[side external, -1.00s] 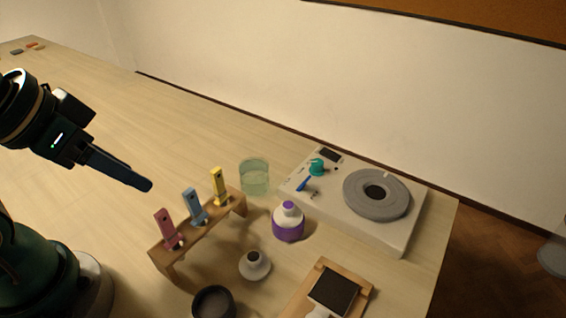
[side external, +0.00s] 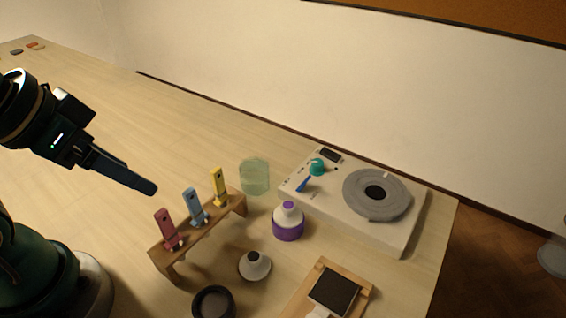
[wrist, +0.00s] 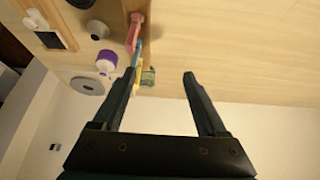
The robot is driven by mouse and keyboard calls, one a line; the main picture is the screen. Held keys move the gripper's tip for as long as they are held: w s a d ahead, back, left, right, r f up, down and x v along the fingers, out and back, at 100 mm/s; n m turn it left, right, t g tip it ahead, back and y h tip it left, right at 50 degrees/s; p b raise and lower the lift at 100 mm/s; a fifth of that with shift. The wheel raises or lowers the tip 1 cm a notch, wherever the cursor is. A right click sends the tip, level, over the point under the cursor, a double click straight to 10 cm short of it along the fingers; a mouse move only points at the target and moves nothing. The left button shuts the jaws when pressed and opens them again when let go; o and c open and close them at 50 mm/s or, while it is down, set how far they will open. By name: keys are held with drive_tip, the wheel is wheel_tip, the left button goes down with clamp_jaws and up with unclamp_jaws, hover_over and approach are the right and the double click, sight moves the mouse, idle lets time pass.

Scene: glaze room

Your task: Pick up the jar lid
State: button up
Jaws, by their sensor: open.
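A small white flared piece with a dark round top (side external: 255,267) stands on the table in front of the wooden rack. It may be the jar lid, but I cannot tell for sure. In the wrist view a pale round piece (wrist: 97,29), apparently the same one, shows at the upper left. My gripper (side external: 152,188) is in the air left of the rack, well apart from that piece. In the wrist view my gripper (wrist: 160,75) has its two fingers spread with nothing held between them.
A wooden rack (side external: 176,257) holds pink, blue and yellow upright pieces near my gripper. A dark bowl (side external: 227,294) and framed black panel (side external: 335,291) are in front.

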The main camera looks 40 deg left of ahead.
drive_tip(key=shift+o, duration=0.8)
